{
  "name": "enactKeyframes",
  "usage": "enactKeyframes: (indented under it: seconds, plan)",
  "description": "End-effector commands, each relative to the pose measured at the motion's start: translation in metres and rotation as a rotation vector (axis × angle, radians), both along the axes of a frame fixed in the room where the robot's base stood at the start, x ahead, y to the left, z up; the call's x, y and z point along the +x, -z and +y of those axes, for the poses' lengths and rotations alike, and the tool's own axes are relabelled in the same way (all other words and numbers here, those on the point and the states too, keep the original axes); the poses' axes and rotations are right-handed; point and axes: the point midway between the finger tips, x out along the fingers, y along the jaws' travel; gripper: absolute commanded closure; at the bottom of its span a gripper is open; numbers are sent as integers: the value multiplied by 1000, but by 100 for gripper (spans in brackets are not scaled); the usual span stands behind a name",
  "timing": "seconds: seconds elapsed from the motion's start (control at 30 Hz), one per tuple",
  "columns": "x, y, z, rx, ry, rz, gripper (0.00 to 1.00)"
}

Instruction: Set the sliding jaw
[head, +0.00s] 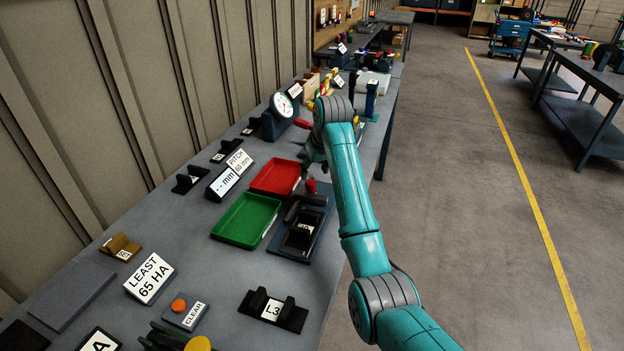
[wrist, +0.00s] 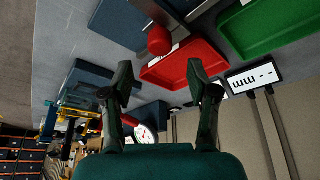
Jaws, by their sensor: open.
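The jaw fixture (head: 303,229) stands near the table's front edge, a dark base with black blocks on it. I cannot tell which block slides. A red knob (head: 311,185) rises at its far end; it also shows at the top of the wrist view (wrist: 159,40). My gripper (wrist: 158,78) is open and empty, its two fingers apart, with the knob beyond the gap and not touched. In the head view my gripper (head: 311,160) is partly hidden by my arm. A display reading "- - mm" (head: 222,184) and a "PITCH 60 mm" sign (head: 238,161) stand behind.
A red tray (head: 275,177) and a green tray (head: 246,219) lie left of the fixture. A dial gauge (head: 284,107) stands farther back. A black L3 holder (head: 272,311) and a CLEAR button (head: 180,306) are nearer. The grey tabletop between them is clear.

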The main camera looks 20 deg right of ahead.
Motion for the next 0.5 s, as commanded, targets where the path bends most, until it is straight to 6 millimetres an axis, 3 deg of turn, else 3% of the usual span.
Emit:
enactKeyframes:
  seconds: [0.2,0.5]
  plan:
    - [-12,-30,-2,0,0,-2,41]
    - [-17,-41,-3,0,0,0,41]
